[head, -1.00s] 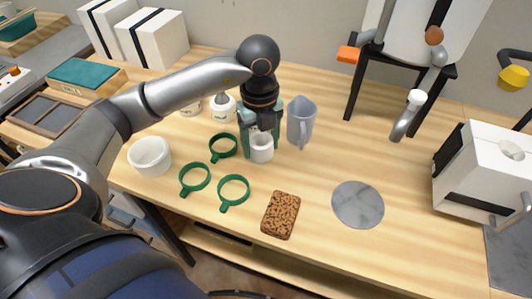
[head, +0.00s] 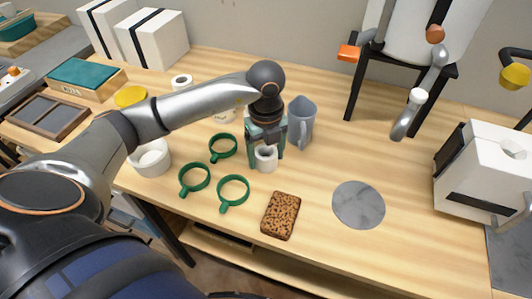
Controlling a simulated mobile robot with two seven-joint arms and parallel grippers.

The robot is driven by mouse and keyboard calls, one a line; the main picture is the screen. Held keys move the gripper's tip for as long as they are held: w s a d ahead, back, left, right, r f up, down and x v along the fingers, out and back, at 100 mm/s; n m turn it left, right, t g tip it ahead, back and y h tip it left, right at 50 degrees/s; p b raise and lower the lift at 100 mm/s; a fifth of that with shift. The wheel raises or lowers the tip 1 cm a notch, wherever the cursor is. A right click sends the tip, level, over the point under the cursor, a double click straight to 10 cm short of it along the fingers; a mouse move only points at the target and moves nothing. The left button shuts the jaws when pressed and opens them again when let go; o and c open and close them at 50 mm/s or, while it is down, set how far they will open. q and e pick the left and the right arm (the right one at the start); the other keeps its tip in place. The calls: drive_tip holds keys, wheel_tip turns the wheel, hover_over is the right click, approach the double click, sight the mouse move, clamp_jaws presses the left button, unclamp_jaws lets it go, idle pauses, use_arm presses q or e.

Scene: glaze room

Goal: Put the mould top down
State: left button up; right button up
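My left gripper (head: 264,138) points down at the middle of the table. It appears shut on a small white hollow piece (head: 265,160), which I take for the mould top; its round opening faces up. The finger contact is partly hidden. A grey-green block-like shape (head: 252,157) shows around and behind the fingers; I cannot tell whether the white piece touches it or the table. My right gripper is not in view.
Green rings with handles (head: 233,190) lie in front and left. A speckled brown sponge (head: 281,215), a grey disc (head: 358,205) and a white bowl (head: 152,158) are nearby. Clear table lies right of the jug.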

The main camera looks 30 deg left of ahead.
use_arm(q)
drive_tip(key=o, duration=0.3)
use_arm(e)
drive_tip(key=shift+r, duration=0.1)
use_arm(q)
drive_tip(key=shift+r, duration=0.3)
wheel_tip(320, 180, up, 12)
drive_tip(key=shift+f+p, duration=0.1)
drive_tip(key=shift+p, duration=0.8)
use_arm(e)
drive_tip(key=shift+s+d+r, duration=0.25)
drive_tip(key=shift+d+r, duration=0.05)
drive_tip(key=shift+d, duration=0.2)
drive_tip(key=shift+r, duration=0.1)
